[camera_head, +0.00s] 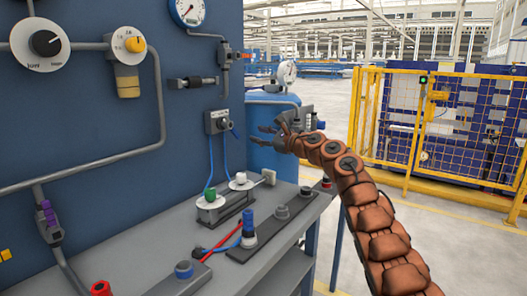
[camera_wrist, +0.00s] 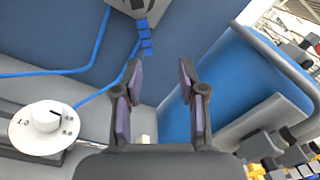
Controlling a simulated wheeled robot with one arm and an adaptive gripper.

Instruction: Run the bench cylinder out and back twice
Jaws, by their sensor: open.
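I cannot tell for sure which part is the bench cylinder. My gripper (camera_head: 262,136) is open and empty, to the right of the valve box.
The grey bench (camera_head: 265,235) carries a dark plate with a blue-topped fitting (camera_head: 249,228), and red and blue hoses. Gauges, dials and pipes cover the panel. A blue tank (camera_head: 268,110) stands behind my gripper. A yellow fence (camera_head: 410,130) is at right, with open floor before it.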

